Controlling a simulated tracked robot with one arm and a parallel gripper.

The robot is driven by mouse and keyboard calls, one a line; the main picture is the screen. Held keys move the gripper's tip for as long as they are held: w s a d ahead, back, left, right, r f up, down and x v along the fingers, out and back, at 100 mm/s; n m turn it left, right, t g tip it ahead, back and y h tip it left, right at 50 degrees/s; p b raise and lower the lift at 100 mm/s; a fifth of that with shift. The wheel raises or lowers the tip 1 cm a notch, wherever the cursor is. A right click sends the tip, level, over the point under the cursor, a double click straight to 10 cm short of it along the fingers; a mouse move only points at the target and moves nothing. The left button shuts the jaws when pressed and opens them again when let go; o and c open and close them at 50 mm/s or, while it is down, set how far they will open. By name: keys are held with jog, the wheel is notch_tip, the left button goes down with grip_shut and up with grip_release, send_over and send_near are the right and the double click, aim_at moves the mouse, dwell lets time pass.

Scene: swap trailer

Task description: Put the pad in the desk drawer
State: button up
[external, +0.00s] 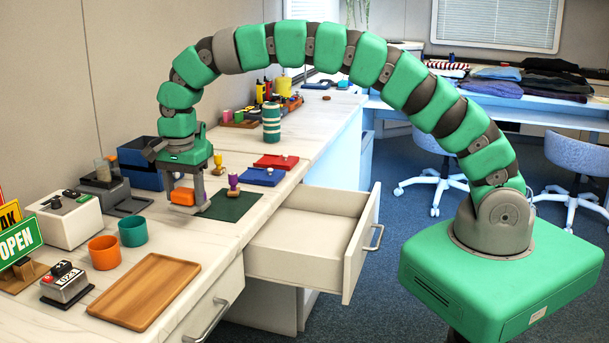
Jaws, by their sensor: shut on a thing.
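My gripper (187,205) hangs low over the left desk, pointing down, and is shut on a small orange block-like thing (182,196). It is partly hidden by the fingers, and I cannot tell whether it touches the desk. It may be the pad. A dark green flat mat (232,206) lies just right of my gripper. The desk drawer (318,230) is pulled open at the desk's front, right of my gripper, and looks empty inside.
Orange (103,252) and teal (133,231) cups and a wooden tray (147,290) stand at the front left. A blue box (140,162) is behind my gripper. A striped cup (271,123) stands further back.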

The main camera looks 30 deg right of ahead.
jog(key=s+d, duration=0.2)
jog(key=d, duration=0.1)
jog(key=s+d, duration=0.2)
jog(key=s+d+r+p, duration=0.1)
jog(key=s+d, duration=0.2)
jog(key=shift+s+d, duration=0.1)
jog(key=shift+d, duration=0.25)
jog(key=shift+r, duration=0.15)
notch_tip(320, 180, up, 5)
jog(key=d+b, duration=0.9)
jog(key=d, duration=1.6)
jog(key=shift+w+d+f+b, duration=0.15)
jog(key=shift+f+b, duration=0.25)
jog(key=shift+f, duration=4.05)
jog(key=shift+w+f+b, duration=0.1)
jog(key=shift+f+b, duration=0.25)
jog(key=shift+f, duration=4.15)
jog(key=shift+w+d+f+b, duration=0.15)
jog(key=shift+f+b, duration=0.25)
jog(key=shift+f, duration=4.05)
jog(key=shift+a+f, duration=0.1)
